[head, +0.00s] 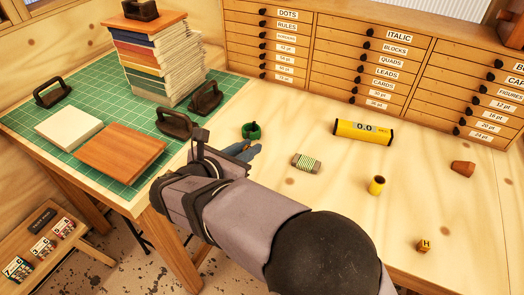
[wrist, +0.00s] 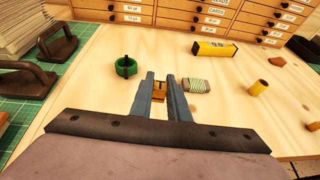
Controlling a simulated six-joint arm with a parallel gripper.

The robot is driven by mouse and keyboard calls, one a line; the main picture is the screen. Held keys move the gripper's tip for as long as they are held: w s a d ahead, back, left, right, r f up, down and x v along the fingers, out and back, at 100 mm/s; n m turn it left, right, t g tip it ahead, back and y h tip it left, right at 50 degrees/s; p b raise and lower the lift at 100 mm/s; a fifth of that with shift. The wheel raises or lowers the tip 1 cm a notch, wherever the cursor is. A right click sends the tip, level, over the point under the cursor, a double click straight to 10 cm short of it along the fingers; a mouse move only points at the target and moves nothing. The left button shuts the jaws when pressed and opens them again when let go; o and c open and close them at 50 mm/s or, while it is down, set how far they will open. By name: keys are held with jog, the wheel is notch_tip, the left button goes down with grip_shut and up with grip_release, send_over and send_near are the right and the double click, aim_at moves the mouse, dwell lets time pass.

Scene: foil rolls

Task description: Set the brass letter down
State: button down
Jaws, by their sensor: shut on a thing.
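A small brass letter block (wrist: 159,86) sits between the two blue-grey fingers of my gripper (wrist: 161,81) in the wrist view. My gripper is shut on it, over the pale wooden table (wrist: 105,82). I cannot tell whether the block touches the tabletop. In the head view my gripper (head: 245,151) is left of the table's middle, and my arm hides most of the held letter. A second brass letter block marked H (head: 424,246) lies at the table's front right, well apart from my gripper.
A green ring-shaped item (head: 251,131) stands just behind my gripper. A striped wrapped bundle (head: 306,162) lies to its right. Farther right are a yellow roll (head: 363,132), a short yellow cylinder (head: 377,185) and a terracotta piece (head: 463,168). Bare wood lies between them.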

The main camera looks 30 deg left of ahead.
jog(key=w+d+f+m+g+h+b, duration=0.2)
jog(key=w+d+m+h, duration=0.35)
jog(key=w+d, duration=1.15)
jog(key=w+d+r+m+g+h+b, duration=0.15)
jog(key=w+d, duration=0.25)
jog(key=d, duration=1.1)
jog(key=w+d+m+g+h+b, duration=0.2)
jog(key=w+d+m+h, duration=0.15)
jog(key=d, duration=1.15)
jog(key=n+t+y, duration=0.5)
jog(key=n+y, duration=0.2)
send_over(405, 151)
jog(key=shift+h, duration=0.25)
jog(key=shift+f+b, duration=0.55)
jog(key=shift+f, duration=4.05)
jog(key=shift+f, duration=0.1)
